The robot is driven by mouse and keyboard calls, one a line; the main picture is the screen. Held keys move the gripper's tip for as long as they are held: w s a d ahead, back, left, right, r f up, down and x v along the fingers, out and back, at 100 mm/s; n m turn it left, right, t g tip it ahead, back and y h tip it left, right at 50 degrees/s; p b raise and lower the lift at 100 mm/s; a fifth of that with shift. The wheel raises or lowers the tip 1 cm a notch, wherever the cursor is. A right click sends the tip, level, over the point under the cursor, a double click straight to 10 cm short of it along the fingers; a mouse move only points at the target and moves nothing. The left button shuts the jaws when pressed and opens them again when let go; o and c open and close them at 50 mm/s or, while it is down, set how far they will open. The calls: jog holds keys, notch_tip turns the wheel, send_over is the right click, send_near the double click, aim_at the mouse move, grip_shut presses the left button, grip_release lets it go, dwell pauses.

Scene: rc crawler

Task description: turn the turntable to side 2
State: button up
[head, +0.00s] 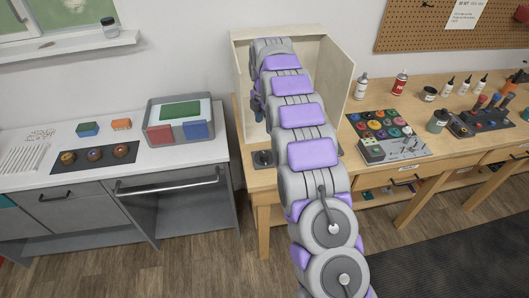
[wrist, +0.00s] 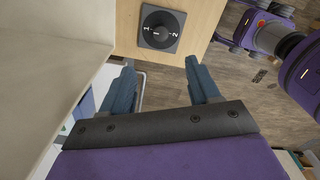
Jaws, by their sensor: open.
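A round black dial (wrist: 161,29) sits on a dark square plate on the wooden bench top in the wrist view. White marks "1" and "2" lie on either side of it, with a short white mark between them. I cannot tell which number it points to. The plate (head: 263,159) also shows in the head view at the bench's front edge, before the booth. My gripper (wrist: 160,64) is open and empty, its two blue fingers apart and short of the dial in the picture. The turntable itself is not visible; my arm hides much of the booth.
An open-fronted pale booth (head: 341,70) stands around my arm on the wooden bench. To the right are a paint board (head: 385,133) and several bottles. A white counter (head: 200,152) with a grey bin (head: 180,120) is at left. Floor between them is clear.

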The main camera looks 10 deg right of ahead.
aim_at(264, 154)
notch_tip(264, 154, down, 16)
jog(key=b, duration=0.2)
jog(key=shift+a+r+b, duration=0.1)
jog(key=shift+r+b, duration=0.1)
jog(key=shift+b, duration=0.1)
jog(key=shift+r, duration=0.1)
jog(key=c, duration=1)
